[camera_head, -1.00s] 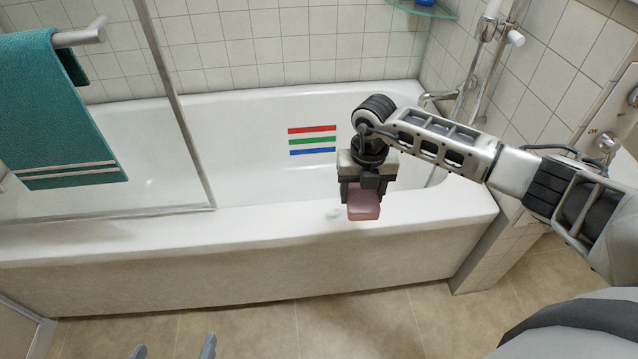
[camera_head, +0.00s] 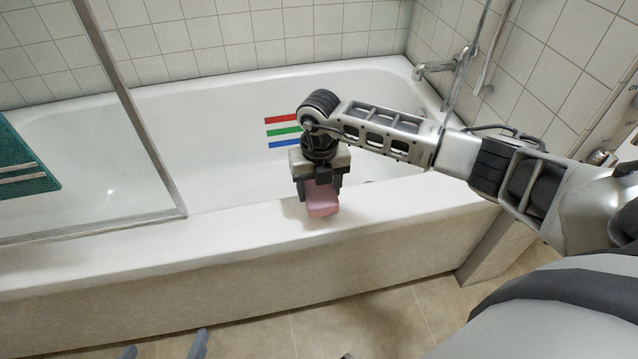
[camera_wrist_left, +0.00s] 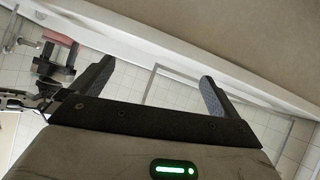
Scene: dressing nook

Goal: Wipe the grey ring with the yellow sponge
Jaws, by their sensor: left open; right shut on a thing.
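My right gripper (camera_head: 318,188) is shut on a pink block (camera_head: 323,204), which looks like a sponge. It holds the block over the bathtub's front rim, and I cannot tell whether the block touches the rim. The same pink block (camera_wrist_left: 57,38) shows upside down at the left of the left wrist view. My left gripper (camera_head: 164,349) is open at the bottom edge of the head view; its two fingers (camera_wrist_left: 155,84) stand apart and empty in the left wrist view. I see no yellow sponge and no grey ring.
The white bathtub (camera_head: 215,235) fills the middle. Red, green and blue stripes (camera_head: 283,131) mark its inner wall, partly behind my right arm. A glass screen's metal frame (camera_head: 130,110) stands at left, with a teal towel (camera_head: 22,165). A tap (camera_head: 436,67) is at the back right.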

